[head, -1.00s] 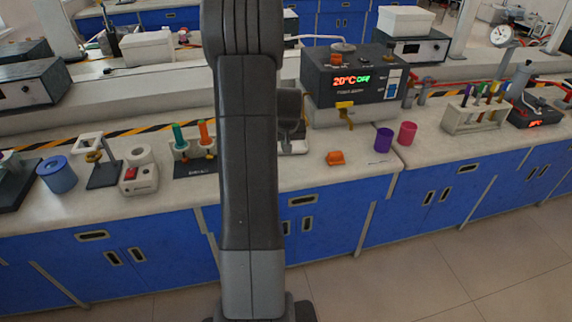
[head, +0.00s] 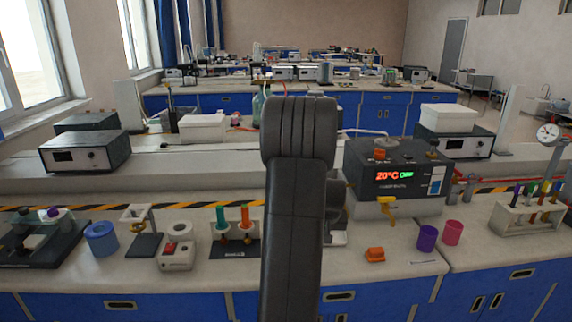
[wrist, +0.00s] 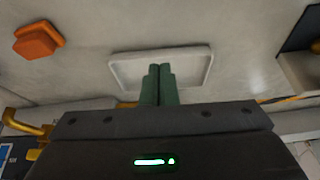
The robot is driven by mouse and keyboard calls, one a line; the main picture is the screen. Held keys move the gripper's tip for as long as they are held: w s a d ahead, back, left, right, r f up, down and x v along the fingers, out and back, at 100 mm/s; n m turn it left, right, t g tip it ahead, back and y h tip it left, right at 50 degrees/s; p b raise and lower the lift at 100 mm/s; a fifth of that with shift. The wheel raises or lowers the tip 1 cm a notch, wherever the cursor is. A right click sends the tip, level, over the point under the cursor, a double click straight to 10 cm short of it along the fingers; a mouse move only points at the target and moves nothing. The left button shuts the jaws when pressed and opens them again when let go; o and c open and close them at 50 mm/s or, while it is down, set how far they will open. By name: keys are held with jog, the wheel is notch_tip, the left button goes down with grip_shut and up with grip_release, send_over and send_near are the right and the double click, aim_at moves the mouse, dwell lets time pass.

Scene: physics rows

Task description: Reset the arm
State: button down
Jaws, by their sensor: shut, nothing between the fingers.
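My arm (head: 295,200) stands upright in the middle of the head view and hides part of the bench behind it. My gripper itself is hidden there. In the wrist view my gripper (wrist: 159,72) shows two green fingers side by side and touching, with nothing between them. The fingers point over the pale bench top, in front of a white rectangular tray-like outline (wrist: 120,80).
An orange block (head: 375,255) lies on the bench, also in the wrist view (wrist: 38,42). Purple (head: 427,238) and pink (head: 452,232) cups stand right of it. A heater box (head: 400,175) reads 20°C. A blue cup (head: 101,240) and a rack of colored tubes (head: 528,215) flank them.

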notch_tip(320, 180, down, 6)
jog(key=b, duration=0.3)
jog(key=shift+f, duration=0.25)
jog(key=shift+r, duration=0.1)
notch_tip(320, 180, up, 8)
jog(key=p, duration=0.5)
notch_tip(320, 180, down, 8)
jog(key=b, duration=0.5)
jog(key=shift+f+b, duration=0.25)
jog(key=shift+b, duration=0.05)
jog(key=shift+w+d+r+p, duration=0.15)
jog(key=shift+w+p, duration=0.25)
jog(key=shift+w, duration=0.2)
jog(key=shift+w+r+p, duration=0.15)
jog(key=shift+w+p, duration=0.2)
jog(key=shift+w, duration=0.25)
jog(key=shift+s+f, duration=0.15)
jog(key=shift+s, duration=0.2)
jog(key=s, duration=0.7)
jog(key=shift+s+a+b, duration=0.3)
jog(key=shift+a+b, duration=0.1)
